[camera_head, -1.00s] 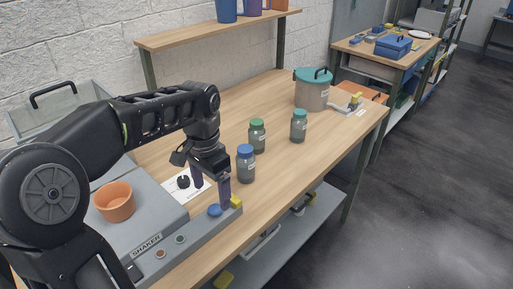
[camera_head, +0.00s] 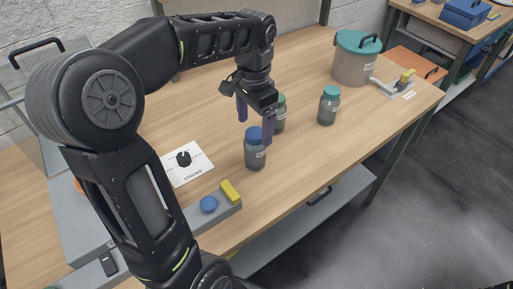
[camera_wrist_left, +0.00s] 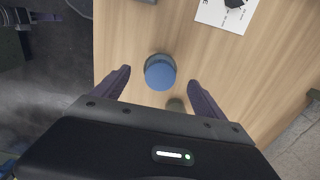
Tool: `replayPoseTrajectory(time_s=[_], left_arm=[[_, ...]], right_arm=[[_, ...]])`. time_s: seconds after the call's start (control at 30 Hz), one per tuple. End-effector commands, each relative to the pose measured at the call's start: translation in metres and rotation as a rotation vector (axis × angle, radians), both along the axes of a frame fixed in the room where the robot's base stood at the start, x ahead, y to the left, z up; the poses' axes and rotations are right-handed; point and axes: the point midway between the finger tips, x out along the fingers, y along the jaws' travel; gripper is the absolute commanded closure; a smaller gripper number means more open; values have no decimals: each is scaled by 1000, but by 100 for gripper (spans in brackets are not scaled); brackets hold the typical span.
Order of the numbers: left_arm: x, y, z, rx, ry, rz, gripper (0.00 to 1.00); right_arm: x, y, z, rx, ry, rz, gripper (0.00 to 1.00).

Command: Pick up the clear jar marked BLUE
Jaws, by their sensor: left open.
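The clear grey jar with a blue lid (camera_head: 256,154) stands upright on the wooden bench; its small label is too small to read. The jar's blue lid (camera_wrist_left: 160,74) shows in the left wrist view, between and just beyond my fingers. My left gripper (camera_head: 255,128) is open and points down over this jar, its fingers on either side of the lid in the picture. Contact cannot be told. A green-lidded jar (camera_head: 281,116) stands just behind, partly hidden by my gripper. A teal-lidded jar (camera_head: 328,106) stands farther right. My right gripper is out of view.
A grey control strip with a blue button (camera_head: 209,204) and yellow block (camera_head: 230,190) lies in front left. A white card with a black knob (camera_head: 184,159) lies left of the jar. A large teal-lidded pot (camera_head: 352,65) stands at the back right.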

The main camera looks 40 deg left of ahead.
Motion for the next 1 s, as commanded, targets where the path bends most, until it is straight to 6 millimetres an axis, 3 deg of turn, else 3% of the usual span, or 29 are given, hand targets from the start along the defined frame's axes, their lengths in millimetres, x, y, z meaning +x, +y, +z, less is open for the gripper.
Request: replayPoseTrajectory(time_s=[0.23,0.67,1.0], left_arm=[[0,0,-23,0,3,1,18],[0,0,-32,0,3,0,18],[1,0,-75,0,3,-1,18]], right_arm=[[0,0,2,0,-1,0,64],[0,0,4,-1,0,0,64],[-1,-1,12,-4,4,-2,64]])
